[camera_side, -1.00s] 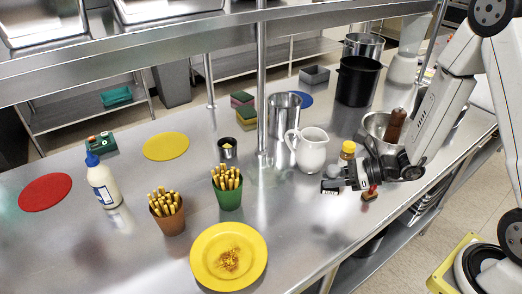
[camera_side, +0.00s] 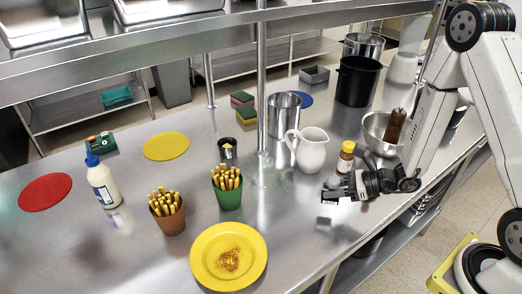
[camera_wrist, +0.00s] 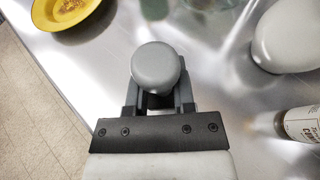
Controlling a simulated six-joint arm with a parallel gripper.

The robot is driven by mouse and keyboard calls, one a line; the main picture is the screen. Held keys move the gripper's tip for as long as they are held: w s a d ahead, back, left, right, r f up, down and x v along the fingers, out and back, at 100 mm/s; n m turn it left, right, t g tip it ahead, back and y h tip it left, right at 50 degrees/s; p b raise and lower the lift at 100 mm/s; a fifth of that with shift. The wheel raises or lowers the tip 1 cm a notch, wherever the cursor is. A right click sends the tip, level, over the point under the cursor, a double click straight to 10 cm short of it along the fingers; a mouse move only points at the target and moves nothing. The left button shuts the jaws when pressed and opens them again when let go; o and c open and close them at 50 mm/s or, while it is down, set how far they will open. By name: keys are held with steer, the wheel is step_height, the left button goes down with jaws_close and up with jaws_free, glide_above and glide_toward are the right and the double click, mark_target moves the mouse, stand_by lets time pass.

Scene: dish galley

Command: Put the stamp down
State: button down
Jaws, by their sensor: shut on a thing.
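My gripper (camera_side: 344,188) is shut on the stamp (camera_side: 329,195), low over the steel counter. In the side view the stamp is a small dark piece with a white patch at its lower edge. In the wrist view my gripper (camera_wrist: 158,98) has its fingers on either side of the stamp's round grey top (camera_wrist: 156,66). The stamp's underside is hidden, and I cannot tell whether it touches the counter.
A yellow plate (camera_side: 207,269) lies to the front left. The counter (camera_side: 297,220) between plate and gripper is clear.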

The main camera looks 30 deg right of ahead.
mark_target(330, 199)
steer(key=shift+f, duration=0.15)
steer(key=shift+f, duration=1.9)
steer(key=shift+f, duration=0.2)
steer(key=shift+c, duration=2.2)
jaws_free()
steer(key=shift+r, duration=0.15)
steer(key=shift+r, duration=0.15)
steer(key=shift+v, duration=6)
